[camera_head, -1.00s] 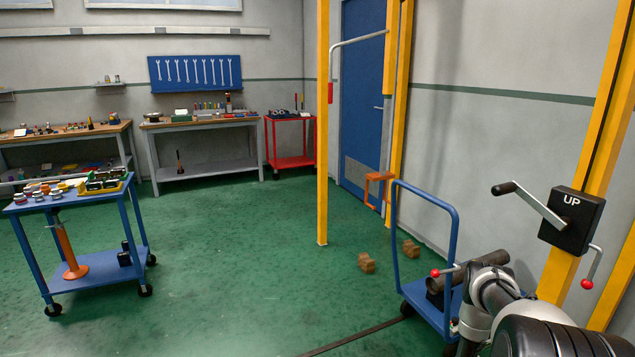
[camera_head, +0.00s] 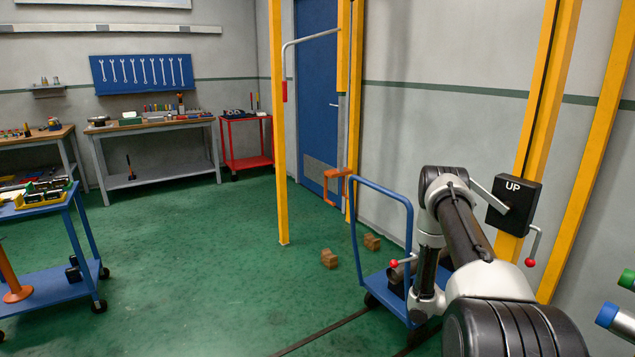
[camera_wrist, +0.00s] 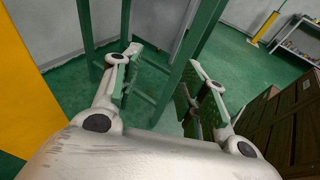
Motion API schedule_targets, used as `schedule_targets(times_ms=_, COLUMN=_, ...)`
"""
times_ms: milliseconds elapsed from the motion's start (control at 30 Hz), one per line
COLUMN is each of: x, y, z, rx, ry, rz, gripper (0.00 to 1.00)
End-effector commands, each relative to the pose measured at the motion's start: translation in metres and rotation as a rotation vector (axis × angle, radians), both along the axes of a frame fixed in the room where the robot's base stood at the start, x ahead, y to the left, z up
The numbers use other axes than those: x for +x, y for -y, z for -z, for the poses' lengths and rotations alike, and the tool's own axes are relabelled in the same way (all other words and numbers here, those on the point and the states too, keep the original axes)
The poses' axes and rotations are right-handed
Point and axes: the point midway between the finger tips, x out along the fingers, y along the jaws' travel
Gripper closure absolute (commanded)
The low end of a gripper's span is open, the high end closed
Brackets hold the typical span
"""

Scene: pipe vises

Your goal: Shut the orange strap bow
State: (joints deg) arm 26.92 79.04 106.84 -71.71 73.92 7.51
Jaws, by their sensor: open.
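An orange bow-shaped bracket (camera_head: 338,172) hangs low by the yellow posts in front of the blue door in the head view. It is small there, and I cannot tell whether it is the strap bow or whether it is open or shut. My gripper (camera_wrist: 167,75) is open and empty in the wrist view. Its two fingers point at green frame legs (camera_wrist: 186,60), with a green bar showing between them. No orange strap bow shows in the wrist view. In the head view my arm hides its own end, so the gripper does not show there.
A blue push cart (camera_head: 356,225) stands beside my arm. A black crank box marked UP (camera_head: 514,208) sits on a yellow post. Brown blocks (camera_head: 328,259) lie on the floor. Dark wooden crates (camera_wrist: 284,125) stand right of my gripper. The green floor left of centre is clear.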

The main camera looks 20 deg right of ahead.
Motion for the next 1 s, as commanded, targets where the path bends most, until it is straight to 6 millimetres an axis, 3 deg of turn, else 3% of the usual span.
schedule_targets(times_ms=33, x=0.005, y=-0.007, z=-0.032, rx=-0.002, ry=0.049, rz=0.058, gripper=0.57)
schedule_targets(times_ms=100, x=0.006, y=-0.022, z=-0.069, rx=0.005, ry=0.113, rz=0.148, gripper=0.57)
schedule_targets(times_ms=400, x=0.007, y=-0.107, z=-0.206, rx=0.064, ry=0.456, rz=0.441, gripper=0.57)
schedule_targets(times_ms=700, x=-0.005, y=-0.201, z=-0.307, rx=0.187, ry=0.834, rz=0.626, gripper=0.57)
schedule_targets(times_ms=1000, x=-0.031, y=-0.28, z=-0.381, rx=0.371, ry=1.191, rz=0.711, gripper=0.57)
